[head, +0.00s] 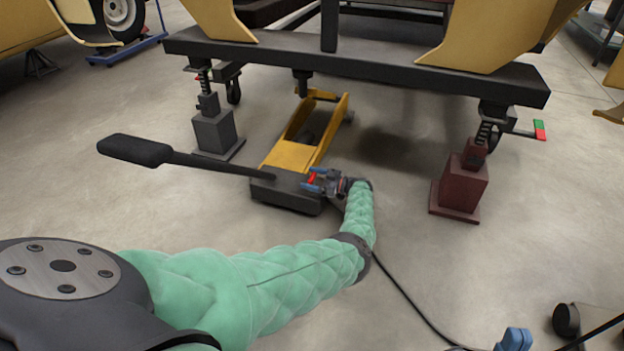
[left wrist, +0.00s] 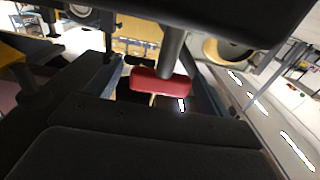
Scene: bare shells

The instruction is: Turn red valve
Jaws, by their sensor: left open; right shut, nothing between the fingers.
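The red valve (head: 311,178) is a small red handle on the black end of the yellow floor jack (head: 288,156). In the left wrist view the red valve (left wrist: 160,84) is a short red bar on a grey stem. My left gripper (head: 320,181) is right at the valve, open, with blue fingertips on either side of it. Whether they touch it I cannot tell. My right gripper (head: 514,340) shows only in part at the bottom right edge, shut and empty, far from the jack.
The jack's long black handle (head: 136,150) sticks out to the left. A black beam (head: 360,66) of a vehicle frame spans above the jack. A grey stand (head: 214,132) and a dark red stand (head: 463,187) hold it up. The floor between them is mostly clear.

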